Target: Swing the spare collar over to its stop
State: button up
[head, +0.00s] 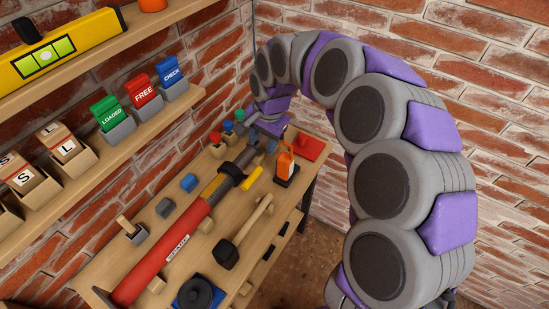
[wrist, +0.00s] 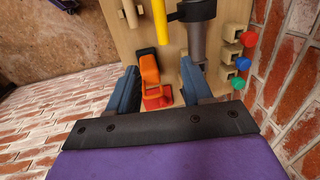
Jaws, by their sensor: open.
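A long red cylinder (head: 163,252) with a white label lies along the bench, its print too small to read surely. Near its far end a dark collar (head: 231,171) sits around the shaft with a yellow handle (head: 252,179) sticking out to the right. The collar (wrist: 190,11) and the yellow handle (wrist: 160,20) also show at the top of the wrist view. I cannot tell which part is the stop. My gripper (wrist: 160,76) is open and empty, beyond the collar towards the bench's far end. An orange piece (wrist: 150,72) shows between its fingers, apparently below them.
The orange piece stands on a black base (head: 288,182), near a red plate (head: 310,148). A mallet (head: 226,254) lies on the bench (head: 190,160). Small blocks with coloured knobs line the wall side. Shelves above hold a level (head: 62,48) and coloured cards. Brick walls close in behind.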

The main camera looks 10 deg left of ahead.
jog(key=d, duration=0.1)
jog(key=b, duration=0.1)
send_over(260, 171)
jog(key=a, duration=0.2)
jog(key=f, duration=0.8)
jog(key=shift+s+d+f, duration=0.1)
jog(key=shift+s+f, duration=0.2)
jog(key=shift+f, duration=0.05)
jog(key=f, duration=0.3)
jog(key=f+b, duration=0.1)
jog(key=f, duration=0.5)
jog(key=shift+w+b, duration=0.35)
jog(key=shift+b, duration=0.05)
jog(key=shift+s+a, duration=0.1)
jog(key=shift+a, duration=0.25)
jog(key=shift+d+r, duration=0.1)
jog(key=shift+d, duration=0.75)
jog(key=shift+c, duration=0.4)
jog(key=shift+d+r, duration=0.1)
jog(key=shift+d, duration=0.15)
jog(key=shift+c, duration=0.6)
jog(key=shift+a, duration=0.45)
jog(key=c, duration=0.5)
jog(key=shift+a, duration=0.1)
jog(key=shift+c, duration=0.6)
grip_shut()
